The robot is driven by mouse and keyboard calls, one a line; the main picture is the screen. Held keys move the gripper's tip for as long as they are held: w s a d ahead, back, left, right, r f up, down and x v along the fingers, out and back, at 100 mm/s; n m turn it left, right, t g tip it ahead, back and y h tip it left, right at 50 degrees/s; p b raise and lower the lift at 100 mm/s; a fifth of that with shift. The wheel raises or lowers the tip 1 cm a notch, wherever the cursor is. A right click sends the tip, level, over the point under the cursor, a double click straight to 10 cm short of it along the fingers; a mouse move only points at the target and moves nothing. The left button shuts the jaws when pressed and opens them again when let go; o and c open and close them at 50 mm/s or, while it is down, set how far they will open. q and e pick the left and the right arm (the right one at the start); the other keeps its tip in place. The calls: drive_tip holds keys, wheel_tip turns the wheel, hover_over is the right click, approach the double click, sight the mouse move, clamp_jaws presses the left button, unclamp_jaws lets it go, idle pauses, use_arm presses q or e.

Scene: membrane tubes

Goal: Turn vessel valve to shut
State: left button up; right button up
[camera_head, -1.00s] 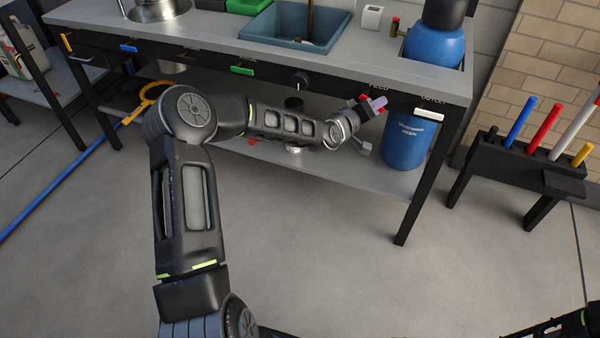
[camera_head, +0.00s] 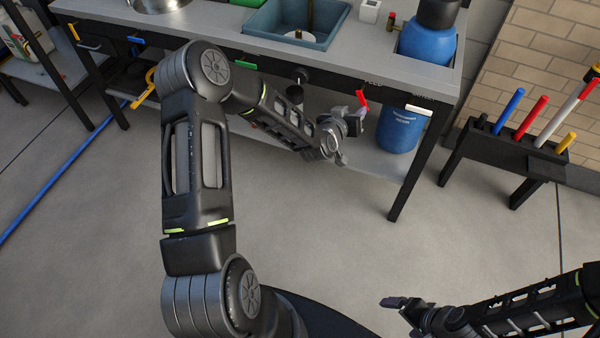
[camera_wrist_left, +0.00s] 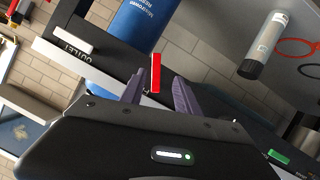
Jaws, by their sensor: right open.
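A red valve lever (camera_head: 362,98) sits on the bench's front edge beside the FEED label and stands steep, slightly tilted. I take it to be the vessel valve, but no label reads so. It also shows in the left wrist view (camera_wrist_left: 156,73), upright in that picture. My left gripper (camera_head: 351,113) is just below and in front of the lever. In the wrist view its two lilac fingers (camera_wrist_left: 158,88) are apart, with the lever's lower end between or just beyond their tips; contact cannot be told. My right gripper (camera_head: 393,303) is open and empty, low over the floor.
A white OUTLET lever (camera_head: 418,110) lies level to the right of the red one. A rack (camera_head: 500,150) of coloured tubes stands right. The floor in front is clear.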

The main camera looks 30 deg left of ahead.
use_arm(q)
drive_tip(key=s+a+f+g+b, duration=0.1)
drive_tip(key=s+a+f+b, duration=0.2)
drive_tip(key=s+f+b, duration=0.3)
drive_tip(key=s+a+f+n+g+b, duration=0.1)
drive_tip(key=s+a+f+b, duration=0.3)
drive_tip(key=s+f, duration=0.5)
wheel_tip(320, 180, down, 2)
drive_tip(key=g+b, duration=0.1)
drive_tip(key=b, duration=0.1)
drive_tip(key=shift+s+a+f+n+b, duration=0.2)
drive_tip(key=shift+s+n+b, duration=0.1)
drive_tip(key=shift+s+b, duration=0.1)
